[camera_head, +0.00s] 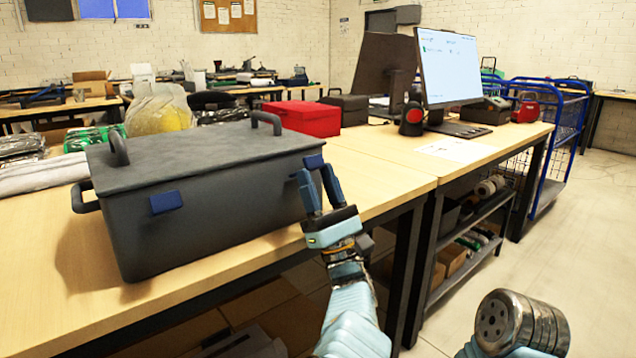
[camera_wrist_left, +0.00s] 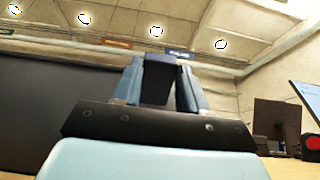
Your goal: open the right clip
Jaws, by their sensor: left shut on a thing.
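A dark grey lidded box (camera_head: 225,212) stands on the wooden table, its lid down. Its front carries two blue clips: the left clip (camera_head: 166,202) lies against the front wall, and the right clip (camera_head: 314,161) is near the right front corner, at the lid's edge. My left gripper (camera_head: 317,178) reaches up from below with its fingers on either side of the right clip. In the left wrist view the fingers (camera_wrist_left: 157,82) are shut on the dark blue right clip (camera_wrist_left: 158,78). The fingers partly hide the clip. My right gripper is not in view.
A red box (camera_head: 307,118) and a black box stand behind the grey box. A monitor (camera_head: 447,72) and keyboard are on the adjoining table (camera_head: 490,143). Clear tabletop (camera_head: 375,180) lies right of the box. A shelf and blue cart stand at right.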

